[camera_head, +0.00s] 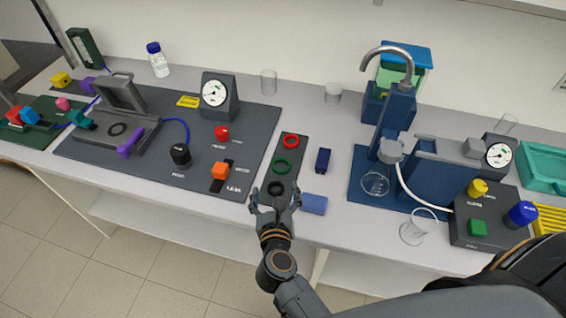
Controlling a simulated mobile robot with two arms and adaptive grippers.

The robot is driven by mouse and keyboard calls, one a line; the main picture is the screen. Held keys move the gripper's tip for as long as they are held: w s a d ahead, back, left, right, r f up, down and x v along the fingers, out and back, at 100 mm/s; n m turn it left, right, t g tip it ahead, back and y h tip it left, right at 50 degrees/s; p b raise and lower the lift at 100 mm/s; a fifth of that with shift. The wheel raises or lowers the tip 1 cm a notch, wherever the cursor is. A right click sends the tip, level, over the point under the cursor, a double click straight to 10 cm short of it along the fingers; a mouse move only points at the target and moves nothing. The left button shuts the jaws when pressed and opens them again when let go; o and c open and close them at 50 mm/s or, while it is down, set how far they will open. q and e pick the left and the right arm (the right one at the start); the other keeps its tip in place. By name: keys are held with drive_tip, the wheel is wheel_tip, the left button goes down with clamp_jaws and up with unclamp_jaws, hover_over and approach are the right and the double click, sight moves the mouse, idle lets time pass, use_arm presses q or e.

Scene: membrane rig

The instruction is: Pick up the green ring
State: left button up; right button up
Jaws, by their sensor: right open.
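The green ring (282,174) lies flat on a dark narrow strip (296,153), between a red ring (291,142) farther back and a black ring (276,195) nearer the front. My right gripper (275,190) is open at the front end of the strip. Its fingers point away from me, to either side of the black ring. The green ring is just beyond the fingertips, apart from them. Whether the gripper touches the strip cannot be told. My left gripper is not in view.
A grey mat (250,130) with a gauge (216,96) is at left. A tall blue tap stand (397,120) rises at right.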

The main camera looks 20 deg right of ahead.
drive_tip(key=f+m+g, duration=0.1)
drive_tip(key=s+m, duration=0.1)
drive_tip(key=shift+d+f+m+g, duration=0.35)
drive_tip(key=shift+m+g, duration=0.05)
drive_tip(key=b, duration=0.3)
approach(281, 161)
drive_tip(key=shift+h, duration=0.3)
drive_tip(key=b+x, duration=0.1)
drive_tip(key=x, duration=0.1)
drive_tip(key=b+x, duration=0.1)
drive_tip(key=x, duration=0.2)
drive_tip(key=shift+a+f, duration=0.15)
drive_tip(key=shift+f, duration=0.15)
drive_tip(key=shift+r, duration=0.1)
drive_tip(key=shift+s, duration=0.1)
drive_tip(key=shift+c, duration=1.1)
drive_tip(key=c, duration=0.8)
